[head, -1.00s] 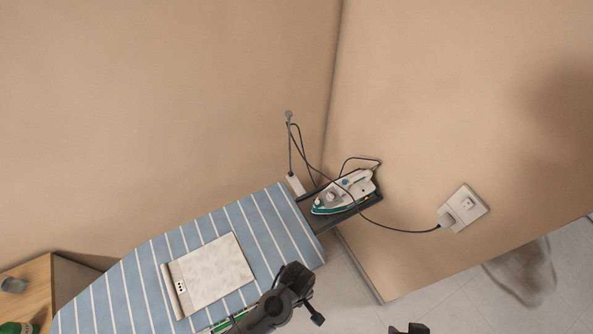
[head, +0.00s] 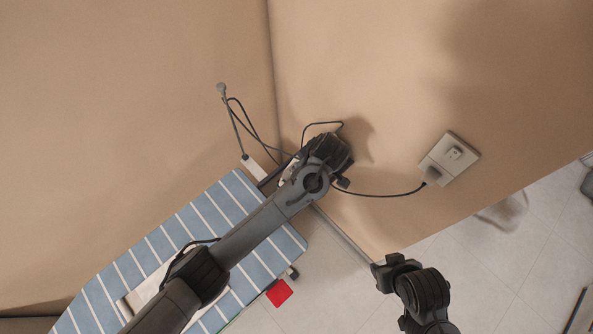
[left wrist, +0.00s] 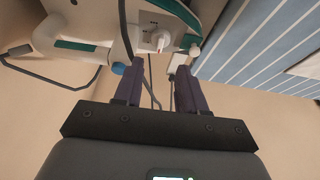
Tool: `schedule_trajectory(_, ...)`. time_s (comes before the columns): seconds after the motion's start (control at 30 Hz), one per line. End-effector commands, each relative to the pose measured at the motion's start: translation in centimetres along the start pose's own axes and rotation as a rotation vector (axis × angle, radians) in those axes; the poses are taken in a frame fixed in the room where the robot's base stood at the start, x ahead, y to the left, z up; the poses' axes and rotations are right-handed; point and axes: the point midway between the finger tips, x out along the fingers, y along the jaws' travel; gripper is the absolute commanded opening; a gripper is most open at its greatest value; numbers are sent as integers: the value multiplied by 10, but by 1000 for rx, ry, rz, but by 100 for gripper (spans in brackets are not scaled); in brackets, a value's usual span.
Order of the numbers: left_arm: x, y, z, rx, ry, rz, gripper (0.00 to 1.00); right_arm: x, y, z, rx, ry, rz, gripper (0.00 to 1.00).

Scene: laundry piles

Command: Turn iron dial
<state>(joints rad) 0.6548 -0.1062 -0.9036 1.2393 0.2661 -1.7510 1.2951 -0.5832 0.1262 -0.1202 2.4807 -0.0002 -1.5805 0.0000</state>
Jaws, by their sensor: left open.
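The iron (left wrist: 90,22) is white and teal and fills the top of the left wrist view. Its pale round dial (left wrist: 157,40) faces my left gripper (left wrist: 157,72). That gripper is open, with its two fingers on either side of the dial in the picture; I cannot tell whether they touch it. In the head view my left arm reaches over the board and its wrist hides most of the iron and the fingertips. My right arm's end (head: 393,272) is at the lower right, away from the iron; its fingers are not clear.
The striped ironing board (head: 190,225) lies under my left arm, with a partly hidden pale folded cloth on it. A dark cord runs from the iron to the wall socket (head: 447,158). A small red item (head: 279,292) is beside the board. Walls stand close behind the iron.

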Motion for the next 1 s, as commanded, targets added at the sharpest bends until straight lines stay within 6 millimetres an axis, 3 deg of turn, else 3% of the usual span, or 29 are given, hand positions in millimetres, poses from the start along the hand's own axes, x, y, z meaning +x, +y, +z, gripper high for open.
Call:
schedule_trajectory(0.3, 53, -1, 1, 1, -2, -2, 40, 2, -2, -1, 6, 4, -5, 43)
schedule_trajectory(0.5, 74, 0, 0, 0, -2, -1, 40, 3, -2, -1, 9, 5, -7, 43)
schedule_trajectory(0.97, 82, 0, 1, 0, -2, 0, 40, 4, -1, -1, 7, 4, -4, 43)
schedule_trajectory(1.0, 82, 0, 1, 0, -2, 0, 34, 4, -1, -1, 5, 4, -4, 43)
